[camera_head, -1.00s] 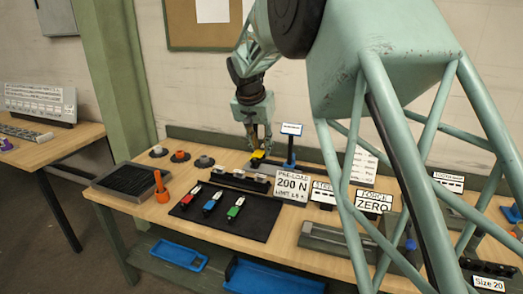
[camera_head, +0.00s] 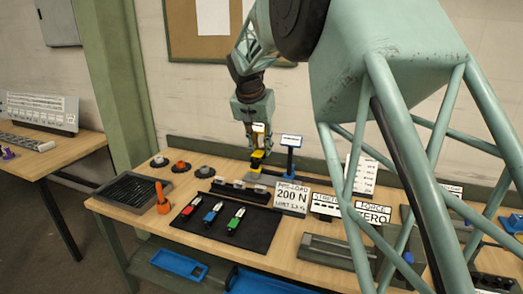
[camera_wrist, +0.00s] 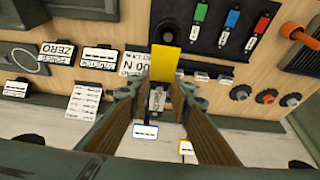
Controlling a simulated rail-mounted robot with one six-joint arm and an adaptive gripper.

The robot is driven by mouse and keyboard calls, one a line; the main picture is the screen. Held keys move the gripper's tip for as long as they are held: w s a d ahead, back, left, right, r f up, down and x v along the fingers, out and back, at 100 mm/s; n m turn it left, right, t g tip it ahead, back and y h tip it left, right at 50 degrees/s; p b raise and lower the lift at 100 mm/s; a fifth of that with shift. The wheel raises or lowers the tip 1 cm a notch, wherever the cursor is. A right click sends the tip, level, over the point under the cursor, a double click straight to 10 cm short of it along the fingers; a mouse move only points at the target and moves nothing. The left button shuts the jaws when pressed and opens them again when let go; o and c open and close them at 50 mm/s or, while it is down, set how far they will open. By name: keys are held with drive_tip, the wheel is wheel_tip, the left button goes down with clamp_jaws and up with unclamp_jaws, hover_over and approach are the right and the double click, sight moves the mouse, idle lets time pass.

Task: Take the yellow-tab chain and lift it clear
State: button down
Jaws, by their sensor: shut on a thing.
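My gripper (camera_head: 257,150) is above the back of the bench, pointing down. It is shut on the yellow-tab chain. The chain's yellow tab (camera_wrist: 165,62) extends beyond the fingertips in the wrist view, and it shows small below my gripper in the head view (camera_head: 257,155). A short grey metal piece (camera_wrist: 157,100) shows between the fingers. The fingers hide much of the chain, and I cannot tell how wide the gap beneath it is.
A blue-framed sign on a post (camera_head: 291,141) stands just right of my gripper. The 200 N sign (camera_head: 292,198) is in front. A black mat (camera_head: 262,240) holds red, blue and green tabbed pieces. An orange handle (camera_head: 162,198) stands at left.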

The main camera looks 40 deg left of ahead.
drive_tip(key=shift+r, duration=0.55)
idle(0.5)
